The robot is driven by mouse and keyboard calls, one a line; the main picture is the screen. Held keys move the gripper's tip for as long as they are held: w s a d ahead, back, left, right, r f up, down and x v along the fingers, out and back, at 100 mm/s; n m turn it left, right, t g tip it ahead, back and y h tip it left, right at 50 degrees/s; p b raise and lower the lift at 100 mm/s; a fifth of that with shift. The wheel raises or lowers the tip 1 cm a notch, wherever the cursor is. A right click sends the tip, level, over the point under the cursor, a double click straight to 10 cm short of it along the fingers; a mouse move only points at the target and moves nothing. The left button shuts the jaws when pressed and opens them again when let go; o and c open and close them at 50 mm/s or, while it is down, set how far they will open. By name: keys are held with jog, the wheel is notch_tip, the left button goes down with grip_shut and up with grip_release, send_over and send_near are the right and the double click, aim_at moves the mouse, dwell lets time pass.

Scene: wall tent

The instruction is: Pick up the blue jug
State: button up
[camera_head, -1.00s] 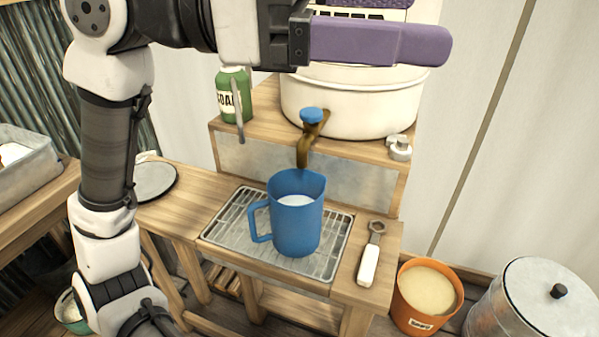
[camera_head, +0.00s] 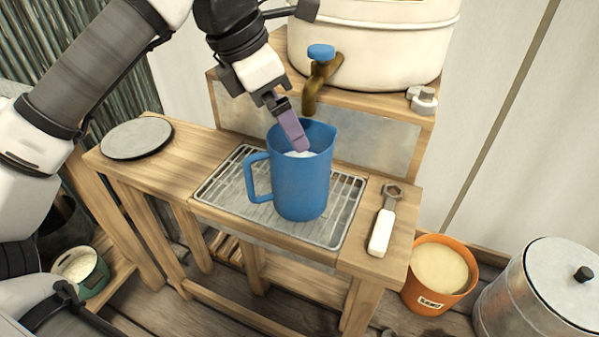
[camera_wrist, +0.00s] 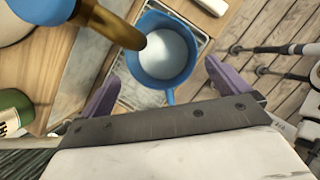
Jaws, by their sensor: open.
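The blue jug (camera_head: 300,186) stands upright on a wire rack, below the brass tap, with its handle (camera_head: 256,178) toward the left. Something white shows inside it; in the wrist view the jug (camera_wrist: 163,84) holds a white content. My gripper (camera_head: 296,140) points down at the jug's top, with a purple finger in front of or over the mouth; I cannot tell if it reaches inside. In the wrist view the two purple fingers (camera_wrist: 160,88) are spread apart, with the jug's handle between them and the bowl just beyond. The gripper is empty.
The brass tap (camera_head: 318,80) with a blue knob hangs close behind and above the jug, from a white tank (camera_head: 370,40). The wire rack (camera_head: 232,192) lies on a wooden bench. A white-handled wrench (camera_head: 382,228) lies at right. A grey round plate (camera_head: 137,137) lies at left.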

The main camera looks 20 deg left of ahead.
aim_at(289, 175)
jog(key=x, duration=0.6)
jog(key=shift+w+d+f, duration=0.1)
jog(key=shift+d+f, duration=0.1)
jog(key=shift+d, duration=0.1)
jog(key=c, duration=1.6)
jog(key=shift+r, duration=0.1)
jog(key=shift+c, duration=0.6)
jog(key=shift+r, duration=0.2)
